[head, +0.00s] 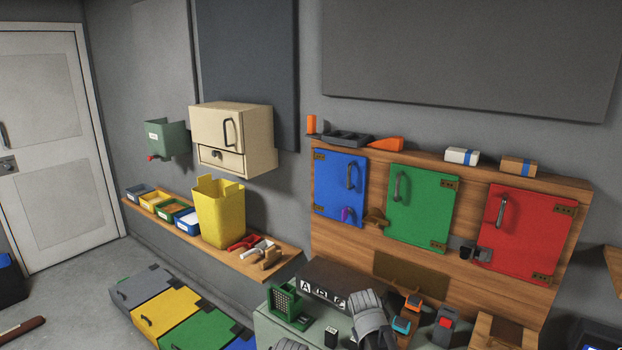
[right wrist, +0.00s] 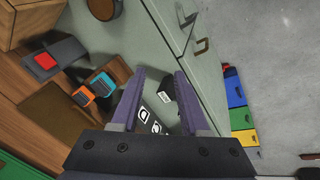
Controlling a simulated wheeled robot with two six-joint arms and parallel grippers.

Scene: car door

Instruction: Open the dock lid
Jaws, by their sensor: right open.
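No part is plainly marked as the dock lid, so I cannot tell which one it is. A low black box with white letter tiles (head: 322,282) sits on the bench; its tiles also show in the right wrist view (right wrist: 150,122), between my fingers. My right gripper (right wrist: 160,73) is open, with nothing seen held, above the bench. In the head view a grey ridged shape, probably my right gripper (head: 370,316), is right of the letter box. Another grey shape, perhaps my left gripper (head: 290,345), is cut off at the bottom edge; its jaws are unclear.
A green crate (head: 288,305), small black block (head: 331,336), orange-blue device (head: 402,325) and red-topped device (head: 445,325) crowd the bench. Behind stand closed blue (head: 338,190), green (head: 421,205) and red (head: 528,232) doors. Coloured floor boxes (head: 168,310) lie left.

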